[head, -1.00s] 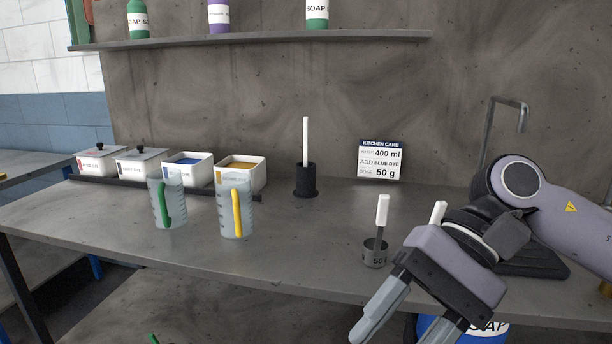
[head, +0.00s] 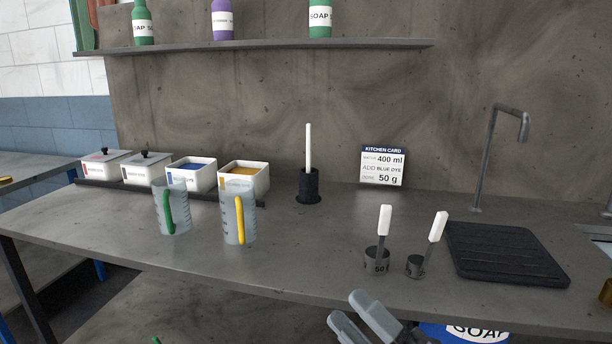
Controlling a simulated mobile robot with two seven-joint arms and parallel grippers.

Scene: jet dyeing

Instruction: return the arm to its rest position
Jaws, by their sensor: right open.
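My right gripper (head: 362,318) shows at the bottom edge, right of the middle. Its two grey fingers are apart with nothing between them, in front of and below the table's front edge. The rest of the right arm is out of the frame. My left gripper is not in view. Two dark scoops with white handles, one marked 50 (head: 376,262) and a smaller one (head: 416,266), stand on the table (head: 300,255) behind the gripper, apart from it.
A jug with a green handle (head: 180,212) and one with a yellow handle (head: 230,215) stand left. Dye boxes (head: 192,176) line the back. A black stand (head: 308,187), kitchen card (head: 383,168), black mat (head: 508,254) and tap (head: 483,160) are further right. A blue soap drum (head: 465,333) is below.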

